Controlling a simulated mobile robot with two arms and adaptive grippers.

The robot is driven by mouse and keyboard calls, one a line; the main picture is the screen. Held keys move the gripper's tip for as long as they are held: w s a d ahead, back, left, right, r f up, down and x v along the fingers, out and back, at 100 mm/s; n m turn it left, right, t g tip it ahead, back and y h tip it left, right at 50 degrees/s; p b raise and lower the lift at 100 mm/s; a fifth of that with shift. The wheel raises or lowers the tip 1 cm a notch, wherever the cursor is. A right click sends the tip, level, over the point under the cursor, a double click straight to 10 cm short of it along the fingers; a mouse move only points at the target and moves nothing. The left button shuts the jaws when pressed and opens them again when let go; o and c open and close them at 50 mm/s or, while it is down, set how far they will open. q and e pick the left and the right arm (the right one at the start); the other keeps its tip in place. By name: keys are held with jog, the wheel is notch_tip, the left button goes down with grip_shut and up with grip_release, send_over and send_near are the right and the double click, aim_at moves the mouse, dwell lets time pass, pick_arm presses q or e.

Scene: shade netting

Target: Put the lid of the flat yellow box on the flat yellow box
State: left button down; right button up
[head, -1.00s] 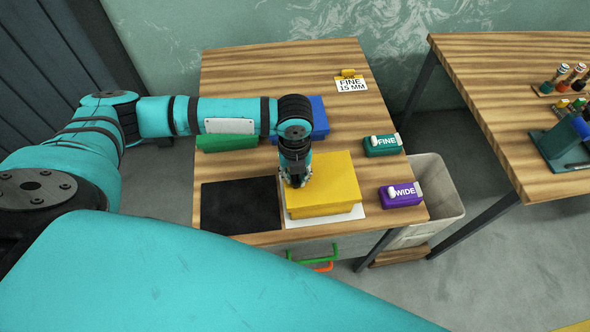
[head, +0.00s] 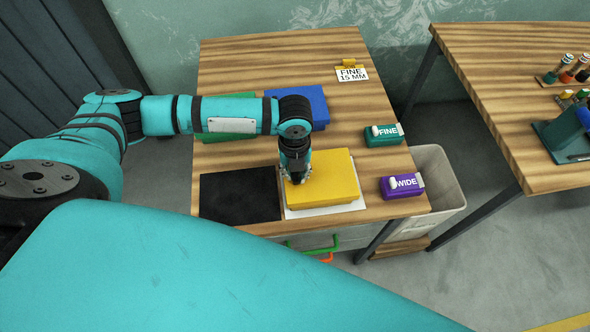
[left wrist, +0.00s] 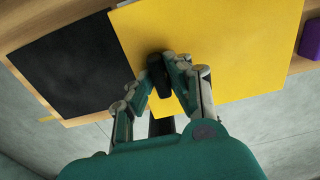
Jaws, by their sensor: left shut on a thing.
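The yellow lid (head: 330,175) is flat and lies over the flat yellow box (head: 325,207), of which only a thin strip shows below the lid's front edge. Lid and box look closely lined up; I cannot tell whether any gap is left. They are on a white sheet (head: 352,208) near the table's front. My left gripper (head: 297,176) points down at the lid's left part. In the left wrist view its fingers (left wrist: 164,82) are shut on a dark knob (left wrist: 158,72) on the yellow lid. My right gripper is not in view.
A black mat (head: 240,195) lies left of the box. Green (head: 230,105) and blue (head: 310,105) boxes are behind my arm. A teal FINE block (head: 384,135) and a purple WIDE block (head: 402,187) stand to the right. A bin (head: 438,185) is beside the table.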

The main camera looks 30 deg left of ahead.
pick_arm(q)
jog(key=shift+f, duration=0.3)
dwell(0.5)
jog(key=c, duration=1.2)
grip_release()
jog(key=shift+r, duration=0.1)
